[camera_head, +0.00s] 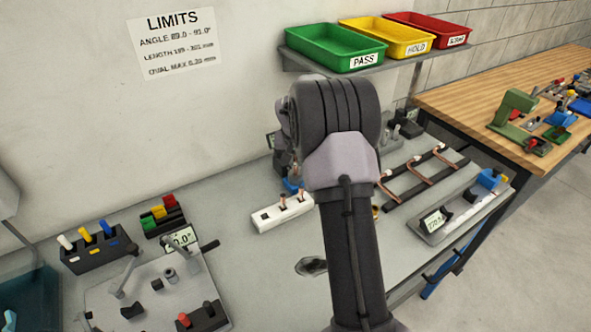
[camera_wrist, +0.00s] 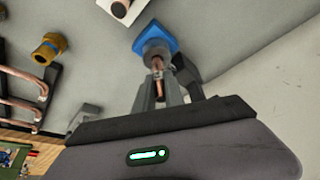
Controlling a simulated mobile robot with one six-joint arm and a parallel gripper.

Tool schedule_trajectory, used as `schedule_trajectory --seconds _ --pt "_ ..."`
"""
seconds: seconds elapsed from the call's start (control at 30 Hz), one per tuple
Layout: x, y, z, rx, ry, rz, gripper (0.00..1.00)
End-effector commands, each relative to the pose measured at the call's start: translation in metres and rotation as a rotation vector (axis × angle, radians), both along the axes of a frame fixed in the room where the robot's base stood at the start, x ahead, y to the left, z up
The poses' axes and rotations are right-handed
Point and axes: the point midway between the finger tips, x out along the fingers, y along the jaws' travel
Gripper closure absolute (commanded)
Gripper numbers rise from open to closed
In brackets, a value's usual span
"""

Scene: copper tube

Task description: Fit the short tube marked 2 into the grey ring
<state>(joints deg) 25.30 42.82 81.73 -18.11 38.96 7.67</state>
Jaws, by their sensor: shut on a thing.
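My gripper (camera_wrist: 161,82) is shut on a short copper tube (camera_wrist: 157,63) in the wrist view. The tube points at a blue piece (camera_wrist: 155,39) just beyond the fingertips; I cannot tell whether they touch. No number is readable on the tube. In the head view the blue piece (camera_head: 293,185) shows beside my arm, which hides most of the gripper and the held tube. A small grey ring-like piece (camera_head: 170,275) stands on the grey fixture plate at lower left, well apart from my gripper; I cannot be sure it is the task's ring.
A white block (camera_head: 268,219) with short copper tubes stands close to the blue piece. A dark rack (camera_head: 394,196) with bent copper tubes and a gauge (camera_head: 433,221) lie to the right. Green, yellow and red trays sit on a shelf behind. Colored-handled tools stand at left.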

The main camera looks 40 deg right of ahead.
Motion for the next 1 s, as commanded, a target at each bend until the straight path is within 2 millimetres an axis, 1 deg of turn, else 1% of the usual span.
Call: schedule_trajectory --seconds 0.03,0.07,0.27,0.43,0.47,0.5,0.53,0.57,0.8,0.87,0.97,1.0 --pt "-0.001 0.001 -0.015 0.001 0.004 0.001 1.0" --pt "-0.001 0.0 -0.019 0.002 0.003 0.001 1.0" --pt "0.0 0.0 -0.018 0.001 0.0 0.001 1.0" --pt "0.0 0.001 -0.024 0.001 0.0 0.001 1.0" --pt "0.0 0.001 -0.023 0.001 0.0 0.001 0.8" --pt "0.0 0.001 -0.022 0.001 0.0 0.001 0.73" --pt "0.0 0.001 -0.022 0.001 0.0 0.001 0.67" --pt "0.0 0.001 -0.022 0.001 0.0 0.001 0.65" --pt "0.0 0.001 -0.022 0.001 0.0 0.001 0.65" --pt "0.0 0.001 -0.019 0.001 0.0 0.001 0.65" --pt "-0.003 0.003 -0.003 0.0 -0.001 0.002 0.65" --pt "-0.007 0.006 0.007 -0.001 -0.002 0.001 0.65"
